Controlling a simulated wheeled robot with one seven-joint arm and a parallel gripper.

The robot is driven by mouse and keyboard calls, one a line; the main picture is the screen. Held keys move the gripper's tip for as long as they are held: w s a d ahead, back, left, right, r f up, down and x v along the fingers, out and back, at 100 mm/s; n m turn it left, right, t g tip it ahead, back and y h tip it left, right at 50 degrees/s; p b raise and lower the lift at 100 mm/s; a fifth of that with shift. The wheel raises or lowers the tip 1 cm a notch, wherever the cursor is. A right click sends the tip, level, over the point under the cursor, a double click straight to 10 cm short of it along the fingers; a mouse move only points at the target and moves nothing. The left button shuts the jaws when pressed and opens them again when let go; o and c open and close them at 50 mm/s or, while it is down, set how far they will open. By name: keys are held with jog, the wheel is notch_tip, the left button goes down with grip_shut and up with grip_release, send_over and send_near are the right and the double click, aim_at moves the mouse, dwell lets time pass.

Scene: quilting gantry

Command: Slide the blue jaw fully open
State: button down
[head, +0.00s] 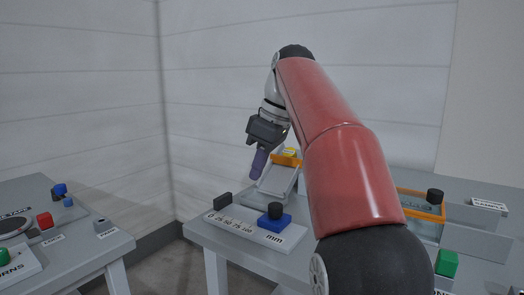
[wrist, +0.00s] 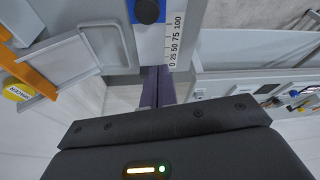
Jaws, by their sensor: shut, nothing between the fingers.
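The blue jaw (head: 273,220) with a black knob on top sits on a white plate (head: 226,222) marked 0 to 100 mm. In the head view it stands toward the 100 end, apart from a small dark block (head: 222,200) near the 0 end. The wrist view shows the blue jaw (wrist: 147,20) at the top edge, beside the 100 mark and partly cut off. My gripper (head: 257,174) has purple fingers, shut and empty, pointing down above and behind the plate. In the wrist view the fingertips (wrist: 158,72) show near the 0 end, apart from the blue jaw.
A grey tray (head: 277,180) with an orange part (head: 288,160) stands behind the plate. Another bench (head: 85,258) stands left across a floor gap.

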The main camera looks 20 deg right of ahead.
jog(key=shift+v, duration=1.4)
